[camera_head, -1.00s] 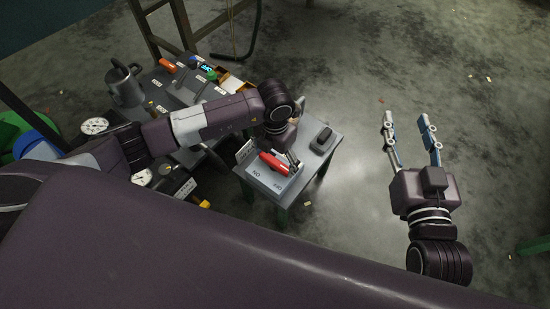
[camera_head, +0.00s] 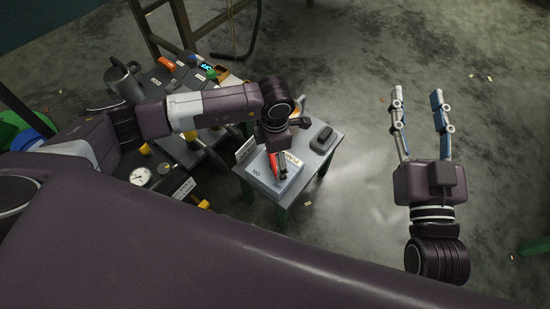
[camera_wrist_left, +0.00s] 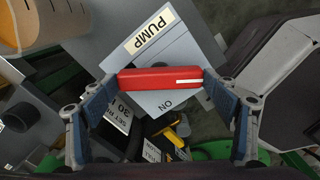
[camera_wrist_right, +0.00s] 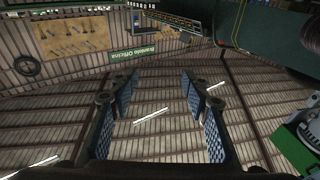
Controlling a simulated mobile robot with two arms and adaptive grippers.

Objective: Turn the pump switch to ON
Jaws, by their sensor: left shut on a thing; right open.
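The red pump switch handle (camera_head: 272,163) sits on a light grey switch box (camera_head: 262,186) on a small grey table. It also shows in the left wrist view (camera_wrist_left: 150,80), lying crosswise with a white mark near its right end. The ON label (camera_wrist_left: 166,104) is just below the handle's middle there, and the PUMP label (camera_wrist_left: 150,32) is above. My left gripper (camera_head: 279,163) is shut on the handle, one finger at each end (camera_wrist_left: 160,83). The OFF lettering is hidden in the left wrist view. My right gripper (camera_head: 417,98) is open and empty over the floor at right.
A dark grey device (camera_head: 324,140) stands on the same table (camera_head: 327,158), right of the switch box. A workbench with a metal jug (camera_head: 122,82) and a white gauge (camera_head: 140,176) is at left, partly behind my left arm.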

